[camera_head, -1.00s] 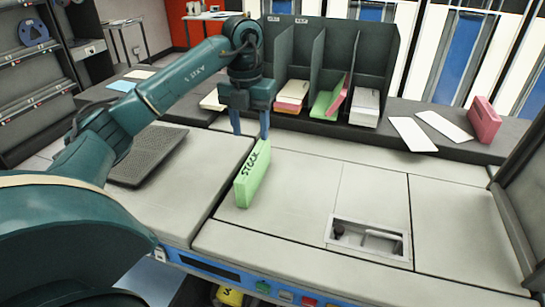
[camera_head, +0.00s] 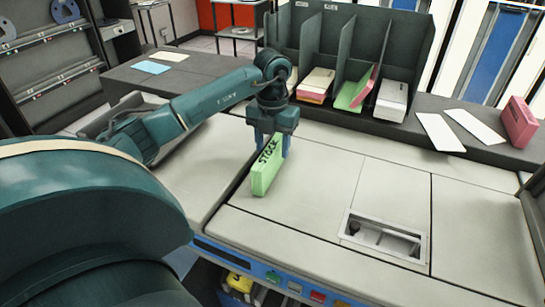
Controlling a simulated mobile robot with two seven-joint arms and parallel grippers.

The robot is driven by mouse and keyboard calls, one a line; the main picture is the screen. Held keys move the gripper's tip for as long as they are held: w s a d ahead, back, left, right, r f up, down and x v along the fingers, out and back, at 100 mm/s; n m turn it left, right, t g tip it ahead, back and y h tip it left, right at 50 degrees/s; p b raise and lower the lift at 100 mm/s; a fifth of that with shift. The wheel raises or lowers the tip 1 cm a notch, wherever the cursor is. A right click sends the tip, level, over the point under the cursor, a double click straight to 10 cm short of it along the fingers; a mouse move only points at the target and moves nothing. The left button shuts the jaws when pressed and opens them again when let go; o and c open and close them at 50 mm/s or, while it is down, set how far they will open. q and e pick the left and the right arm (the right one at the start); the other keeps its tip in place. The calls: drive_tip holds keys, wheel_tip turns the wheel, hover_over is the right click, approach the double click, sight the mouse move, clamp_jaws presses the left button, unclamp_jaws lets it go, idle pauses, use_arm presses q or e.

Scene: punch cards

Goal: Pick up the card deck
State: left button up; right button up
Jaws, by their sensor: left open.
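The green card deck (camera_head: 264,173), marked STOCK, stands on its long edge on the grey worktop. My left gripper (camera_head: 271,150) is right over the deck, pointing down. Its blue fingers reach down on either side of the deck's far part and are open around it. Whether a finger touches the deck I cannot tell. My right gripper is not in view.
A dark divided rack (camera_head: 345,45) with pink, green and white cards stands behind. A pink deck (camera_head: 517,122) and two white cards (camera_head: 440,132) lie on the back ledge. A recessed tray (camera_head: 383,237) is in the worktop. The right side is clear.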

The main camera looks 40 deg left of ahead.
use_arm(q)
drive_tip(key=shift+f, duration=1.45)
clamp_jaws()
drive_tip(key=shift+r, duration=0.1)
